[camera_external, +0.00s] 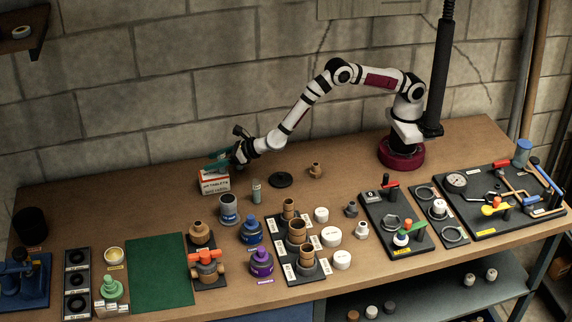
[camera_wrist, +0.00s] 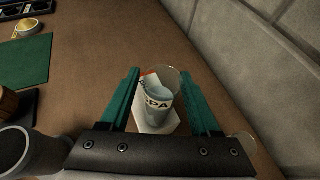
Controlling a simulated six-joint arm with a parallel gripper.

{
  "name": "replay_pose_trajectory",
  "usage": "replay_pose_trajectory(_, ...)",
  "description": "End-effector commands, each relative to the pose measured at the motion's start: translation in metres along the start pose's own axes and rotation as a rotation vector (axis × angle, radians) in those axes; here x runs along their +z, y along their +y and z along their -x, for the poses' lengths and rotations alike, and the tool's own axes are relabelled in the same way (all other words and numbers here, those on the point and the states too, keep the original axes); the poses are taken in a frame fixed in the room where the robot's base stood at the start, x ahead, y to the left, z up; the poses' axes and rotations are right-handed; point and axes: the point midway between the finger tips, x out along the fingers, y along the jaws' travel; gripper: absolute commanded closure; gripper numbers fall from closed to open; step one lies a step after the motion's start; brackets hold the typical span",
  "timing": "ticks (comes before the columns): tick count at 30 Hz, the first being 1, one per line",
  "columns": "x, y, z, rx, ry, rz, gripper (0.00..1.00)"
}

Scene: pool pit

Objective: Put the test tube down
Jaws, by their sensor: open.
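My gripper (camera_external: 222,160) is at the back left of the table, just above a white and red box of pH tablets (camera_external: 214,183). In the wrist view its two teal fingers (camera_wrist: 160,100) are spread apart. Between them is a clear, round-mouthed vessel (camera_wrist: 163,98) that seems to be the test tube, with dark lettering showing on or through it. Whether a finger touches it, and what it rests on, I cannot tell. A white shape with an orange-red patch lies beneath it. In the external view the fingers hide this vessel.
A small clear vial (camera_external: 256,190) stands right of the box. A grey cup (camera_external: 228,208) stands in front, and it also shows in the wrist view (camera_wrist: 30,152). The wall is close behind. Bare tabletop lies left of the box.

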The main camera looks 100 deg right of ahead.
Motion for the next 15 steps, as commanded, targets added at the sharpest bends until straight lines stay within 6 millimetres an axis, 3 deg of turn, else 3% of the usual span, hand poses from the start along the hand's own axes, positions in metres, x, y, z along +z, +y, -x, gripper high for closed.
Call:
replay_pose_trajectory(9,0.001,0.001,0.075,0.003,0.0,0.002,0.37)
replay_pose_trajectory(15,0.0,0.001,0.11,0.003,0.0,0.001,0.37)
